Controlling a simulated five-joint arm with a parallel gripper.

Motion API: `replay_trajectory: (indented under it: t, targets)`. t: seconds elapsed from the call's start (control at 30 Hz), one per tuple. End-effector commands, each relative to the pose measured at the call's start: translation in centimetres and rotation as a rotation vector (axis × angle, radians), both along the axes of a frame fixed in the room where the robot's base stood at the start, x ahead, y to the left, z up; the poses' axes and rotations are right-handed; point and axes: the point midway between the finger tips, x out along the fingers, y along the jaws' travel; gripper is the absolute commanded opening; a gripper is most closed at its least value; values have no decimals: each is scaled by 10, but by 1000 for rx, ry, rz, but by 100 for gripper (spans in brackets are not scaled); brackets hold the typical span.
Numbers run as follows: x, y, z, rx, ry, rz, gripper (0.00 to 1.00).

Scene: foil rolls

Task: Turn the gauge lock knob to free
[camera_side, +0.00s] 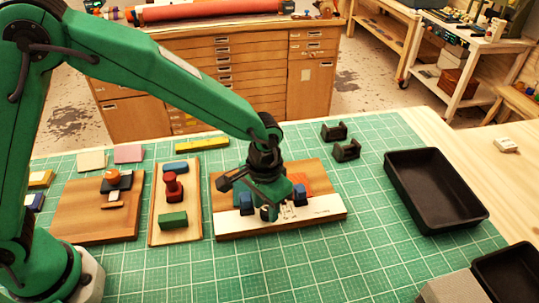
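My gripper (277,212) is low over the right-hand wooden board (228,227), pointing down near a white strip (318,212) with dark marks along the board's front. Two blue blocks (246,203) stand on this board, one on each side of the gripper, and an orange-red piece (303,181) lies behind. I cannot pick out the gauge lock knob for certain; the gripper and wrist cover the middle of this board. Small dark and pale parts show at the fingertips, too small to tell whether the fingers are open or touching anything.
A narrow board (158,232) with a red post (173,187) and a left board (72,224) with an orange knob (113,178) stand to the left. Two black brackets (345,150) and an empty black tray (436,190) are to the right.

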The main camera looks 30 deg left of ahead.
Motion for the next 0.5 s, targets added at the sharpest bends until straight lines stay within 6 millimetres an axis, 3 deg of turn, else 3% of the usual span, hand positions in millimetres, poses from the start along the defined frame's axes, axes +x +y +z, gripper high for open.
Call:
replay_trajectory:
  t: [0.4, 0.5]
  targets:
    - [0, 0, -7, 0, -1, 0, 36]
    - [0, 0, -7, 0, -1, 0, 18]
